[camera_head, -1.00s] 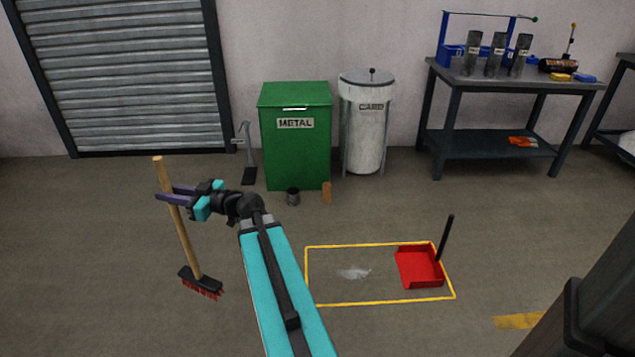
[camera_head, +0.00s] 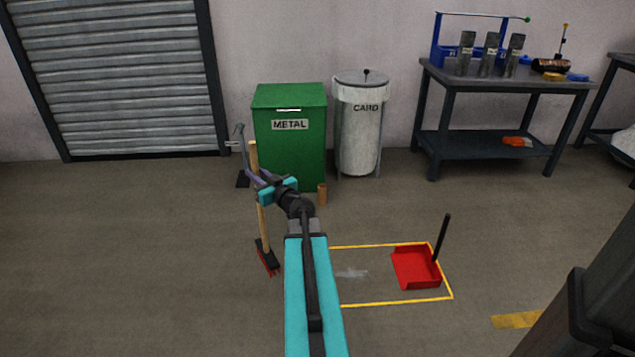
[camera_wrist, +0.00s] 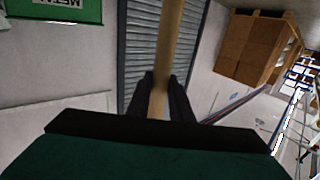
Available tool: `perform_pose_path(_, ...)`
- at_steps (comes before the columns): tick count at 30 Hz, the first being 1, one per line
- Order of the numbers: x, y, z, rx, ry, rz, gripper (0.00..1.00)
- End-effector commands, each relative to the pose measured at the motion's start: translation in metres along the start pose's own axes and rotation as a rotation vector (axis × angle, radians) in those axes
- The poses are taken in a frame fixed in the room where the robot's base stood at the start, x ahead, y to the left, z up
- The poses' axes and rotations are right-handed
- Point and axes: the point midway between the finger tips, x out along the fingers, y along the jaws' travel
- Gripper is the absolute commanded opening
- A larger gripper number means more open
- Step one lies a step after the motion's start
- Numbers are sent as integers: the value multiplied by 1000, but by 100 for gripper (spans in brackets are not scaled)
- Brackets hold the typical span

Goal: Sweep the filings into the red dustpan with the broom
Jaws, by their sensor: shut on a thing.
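My gripper (camera_head: 260,181) is shut on the wooden handle of the broom (camera_head: 263,228). The handle also shows between the fingers in the wrist view (camera_wrist: 168,50). The broom hangs nearly upright, its dark head with red bristles low at the left of the yellow floor outline; I cannot tell whether the bristles touch the floor. The filings (camera_head: 351,273) are a pale grey patch on the floor inside the outline. The red dustpan (camera_head: 414,268) lies to their right, inside the outline, with its black handle standing up. My arm hides the outline's left side.
A green METAL bin (camera_head: 291,150) and a white CARD bin (camera_head: 360,135) stand by the wall. A workbench (camera_head: 500,88) with tubes is at the back right. Floor between broom and filings is partly behind my arm.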

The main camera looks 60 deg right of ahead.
Motion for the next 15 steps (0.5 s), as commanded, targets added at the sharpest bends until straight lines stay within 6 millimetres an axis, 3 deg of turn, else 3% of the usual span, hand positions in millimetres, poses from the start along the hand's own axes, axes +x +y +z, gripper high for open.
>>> perform_pose_path(3, -9, 37, 11, 2, 1, 77, 0)
perform_pose_path(15, -51, 145, 48, 1, 0, 314, 0)
